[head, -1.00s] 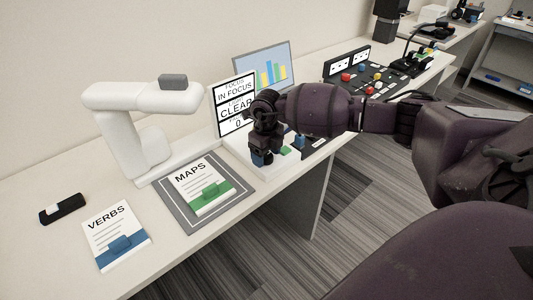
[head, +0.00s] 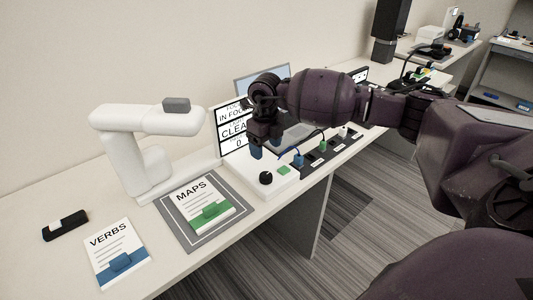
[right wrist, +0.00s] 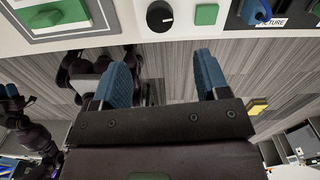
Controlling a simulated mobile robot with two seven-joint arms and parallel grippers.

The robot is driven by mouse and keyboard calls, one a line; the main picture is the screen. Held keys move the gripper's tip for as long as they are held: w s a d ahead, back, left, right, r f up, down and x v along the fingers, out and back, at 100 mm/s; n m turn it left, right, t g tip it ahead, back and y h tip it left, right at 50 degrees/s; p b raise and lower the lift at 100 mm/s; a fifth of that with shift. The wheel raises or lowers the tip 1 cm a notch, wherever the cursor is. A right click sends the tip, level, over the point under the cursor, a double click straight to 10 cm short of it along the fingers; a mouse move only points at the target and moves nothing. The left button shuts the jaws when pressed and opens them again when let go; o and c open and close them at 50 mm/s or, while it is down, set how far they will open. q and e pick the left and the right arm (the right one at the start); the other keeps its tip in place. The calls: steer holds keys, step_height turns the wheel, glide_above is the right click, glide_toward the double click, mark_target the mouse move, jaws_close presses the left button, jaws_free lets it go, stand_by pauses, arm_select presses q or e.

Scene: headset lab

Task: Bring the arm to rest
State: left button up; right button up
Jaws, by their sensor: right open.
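My right arm reaches in from the right in the head view. Its gripper (head: 265,147) hangs over the white control box, near the screen. In the right wrist view the same gripper (right wrist: 162,85) shows two blue fingertips spread apart with nothing between them. Beyond the fingertips are the box's black knob (right wrist: 160,16) and green button (right wrist: 207,14). The fingers look apart from both.
A white document camera (head: 145,145) stands over a grey mat (head: 170,208) bearing the MAPS booklet (head: 207,200). The VERBS booklet (head: 118,252) and a black remote-like item (head: 65,226) lie left. A cable panel (head: 318,153) sits right of the control box. Open floor lies before the desk.

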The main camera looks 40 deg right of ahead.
steer(key=shift+r, duration=0.1)
stand_by(0.5)
steer(key=s+a+f+m+t+y, duration=0.25)
steer(key=s+a+m+y, duration=0.2)
steer(key=a, duration=0.35)
steer(key=s+a+f+m+t+y, duration=0.2)
steer(key=s+a+m+t+y, duration=0.15)
steer(key=a+y, duration=0.35)
steer(key=s+a+f+m+t+y, duration=0.25)
steer(key=s+a+m+y, duration=0.2)
steer(key=a, duration=0.45)
steer(key=s+d+f+m+t+h, duration=0.1)
steer(key=s+d+f+m+h, duration=0.5)
steer(key=m, duration=0.6)
steer(key=s+d+f+m+t+h+p, duration=0.1)
steer(key=s+d+f+m+h, duration=0.6)
steer(key=s+m+h, duration=0.3)
steer(key=s+m, duration=0.1)
steer(key=m, duration=0.1)
steer(key=shift+s+d+f+m, duration=0.15)
steer(key=shift+s+f+m, duration=0.1)
steer(key=shift+f+m, duration=0.15)
steer(key=shift+t, duration=0.25)
